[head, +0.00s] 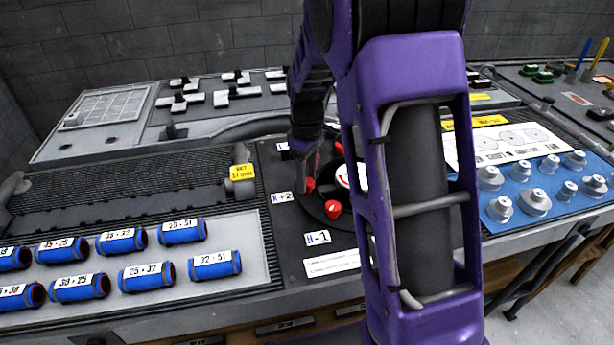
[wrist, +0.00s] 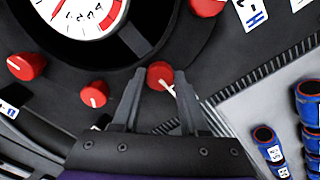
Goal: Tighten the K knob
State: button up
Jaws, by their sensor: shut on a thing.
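My gripper (wrist: 159,80) is shut on a red knob (wrist: 162,72) with a white mark, one finger on each side. In the head view my gripper (head: 306,172) reaches down to the same knob (head: 310,186), beside a label (head: 282,197) that seems to read +2, its letter too small to be sure. Another red knob (head: 333,209) sits nearer the front beside a label reading H-1 (head: 317,238). In the wrist view more red knobs (wrist: 28,66) (wrist: 93,94) (wrist: 207,6) ring a white dial (wrist: 85,12) with red marks.
Blue labelled cylinders (head: 214,265) lie in rows on a grey tray at the left. Several grey metal knobs (head: 535,203) stand on a blue mat at the right. Black and white pieces (head: 236,93) lie at the back. My purple arm hides part of the panel.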

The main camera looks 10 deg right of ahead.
grip_shut()
jog(key=m+p, duration=0.1)
jog(key=m, duration=0.2)
jog(key=shift+r+m+p, duration=0.15)
jog(key=shift+m+p, duration=0.15)
jog(key=shift+p, duration=0.1)
jog(key=m+p, duration=0.2)
jog(key=m, duration=0.3)
jog(key=m+p, duration=0.1)
jog(key=m, duration=0.4)
jog(key=shift+p, duration=0.35)
jog(key=shift+m+p, duration=0.8)
jog(key=shift+m, duration=1.4)
